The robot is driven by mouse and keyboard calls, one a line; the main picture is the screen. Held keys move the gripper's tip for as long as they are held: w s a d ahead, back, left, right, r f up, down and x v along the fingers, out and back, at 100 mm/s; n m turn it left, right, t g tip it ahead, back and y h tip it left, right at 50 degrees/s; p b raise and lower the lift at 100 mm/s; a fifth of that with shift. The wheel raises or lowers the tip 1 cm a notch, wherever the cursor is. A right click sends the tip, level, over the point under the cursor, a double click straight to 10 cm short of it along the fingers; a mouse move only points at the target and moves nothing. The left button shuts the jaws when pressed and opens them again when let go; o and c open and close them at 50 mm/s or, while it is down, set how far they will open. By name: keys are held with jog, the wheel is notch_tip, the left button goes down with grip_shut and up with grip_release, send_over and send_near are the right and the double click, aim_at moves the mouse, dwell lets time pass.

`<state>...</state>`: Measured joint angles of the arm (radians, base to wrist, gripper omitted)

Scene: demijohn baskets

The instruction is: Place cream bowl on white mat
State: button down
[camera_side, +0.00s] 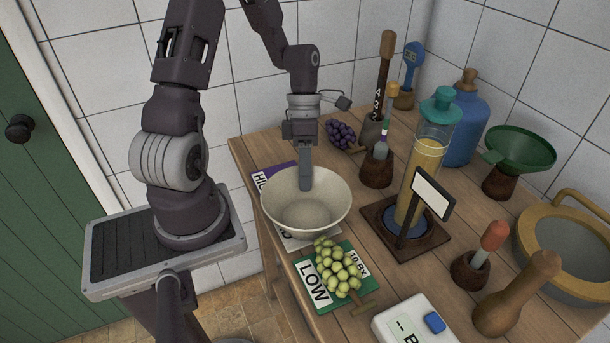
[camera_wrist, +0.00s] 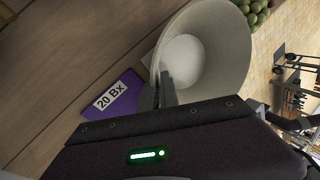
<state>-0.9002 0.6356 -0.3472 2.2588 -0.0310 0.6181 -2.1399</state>
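The cream bowl (camera_side: 306,212) is upright at the table's left edge, over the white mat (camera_side: 293,241). Only a strip of the mat shows below the bowl, so I cannot tell whether the bowl rests on it or hangs just above. My gripper (camera_side: 305,183) points down at the bowl's far rim. In the wrist view my gripper (camera_wrist: 162,92) has its fingers close together on the wall of the bowl (camera_wrist: 222,50), one on each side.
A purple mat (camera_side: 263,178) lies behind the bowl, a green mat (camera_side: 308,270) with green grapes (camera_side: 337,268) in front. Purple grapes (camera_side: 341,134) lie behind. A cylinder stand (camera_side: 381,232) is close on the right. A white scale (camera_side: 393,325) stands at the front.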

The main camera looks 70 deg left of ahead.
jog(key=c, duration=1.6)
grip_release()
jog(key=w+a+r+m, duration=0.15)
jog(key=a+r, duration=0.25)
jog(key=r, duration=0.8)
notch_tip(320, 180, up, 7)
jog(key=m+t+y, duration=0.3)
jog(key=m+y, duration=0.1)
jog(key=m, duration=1)
send_over(307, 211)
jog(key=s+d+r+m+t, duration=0.2)
jog(key=s+d+m+t, duration=0.2)
jog(key=m, duration=1.2)
jog(key=shift+s+d+r, duration=0.15)
jog(key=shift+s+d, duration=0.6)
jog(key=shift+s, duration=0.85)
